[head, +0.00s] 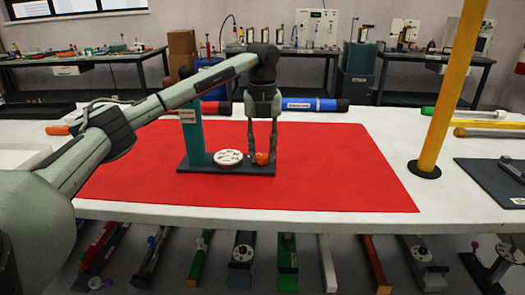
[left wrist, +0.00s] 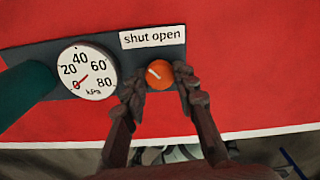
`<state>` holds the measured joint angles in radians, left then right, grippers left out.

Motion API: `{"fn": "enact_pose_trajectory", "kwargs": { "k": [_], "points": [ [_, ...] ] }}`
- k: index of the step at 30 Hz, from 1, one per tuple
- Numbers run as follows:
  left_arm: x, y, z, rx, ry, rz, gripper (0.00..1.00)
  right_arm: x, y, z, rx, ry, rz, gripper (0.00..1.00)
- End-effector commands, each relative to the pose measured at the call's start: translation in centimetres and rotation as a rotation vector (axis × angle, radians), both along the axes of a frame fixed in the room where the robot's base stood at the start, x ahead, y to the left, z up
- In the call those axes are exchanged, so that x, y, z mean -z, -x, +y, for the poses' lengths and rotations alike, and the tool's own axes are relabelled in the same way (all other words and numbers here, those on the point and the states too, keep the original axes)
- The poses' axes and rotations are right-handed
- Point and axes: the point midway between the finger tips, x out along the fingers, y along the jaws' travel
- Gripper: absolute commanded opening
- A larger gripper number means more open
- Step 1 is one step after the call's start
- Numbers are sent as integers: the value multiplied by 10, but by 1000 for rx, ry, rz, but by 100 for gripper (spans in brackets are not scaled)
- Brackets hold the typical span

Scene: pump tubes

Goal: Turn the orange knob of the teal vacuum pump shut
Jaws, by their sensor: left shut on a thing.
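The teal vacuum pump (head: 193,138) stands upright on a dark base plate on the red mat. Its orange knob (head: 262,158) is at the right end of the base. My left gripper (head: 261,151) comes down from above, with its fingers closed on the knob from both sides. In the left wrist view the knob (left wrist: 159,77) has a white mark pointing up-left, towards the word "shut" on the label (left wrist: 153,38). The round gauge (left wrist: 88,70) left of the knob has a red needle near 0. My right gripper is not in view.
The red mat (head: 345,170) is clear right of the pump. A yellow post (head: 447,95) rises from the table further right. A blue tube (head: 312,104) and a red tube lie behind the pump. A dark mat (head: 490,178) is at the right edge.

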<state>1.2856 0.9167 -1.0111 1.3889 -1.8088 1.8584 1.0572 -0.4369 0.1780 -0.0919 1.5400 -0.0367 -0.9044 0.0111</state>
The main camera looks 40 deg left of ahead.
Motion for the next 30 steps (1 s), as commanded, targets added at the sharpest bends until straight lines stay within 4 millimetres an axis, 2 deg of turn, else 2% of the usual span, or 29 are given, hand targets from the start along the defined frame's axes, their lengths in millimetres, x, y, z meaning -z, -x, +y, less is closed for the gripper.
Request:
{"fn": "enact_pose_trajectory", "kwargs": {
  "k": [9,22,23,27,30],
  "points": [
    [0,0,1,-83,-1,1,0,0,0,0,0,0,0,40],
    [0,0,0,-90,0,0,0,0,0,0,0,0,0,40],
    [0,0,0,-90,0,0,29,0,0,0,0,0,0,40],
    [0,0,0,-90,0,0,47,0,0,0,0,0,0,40],
    [0,0,0,-89,0,0,50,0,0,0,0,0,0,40]
  ]
}}
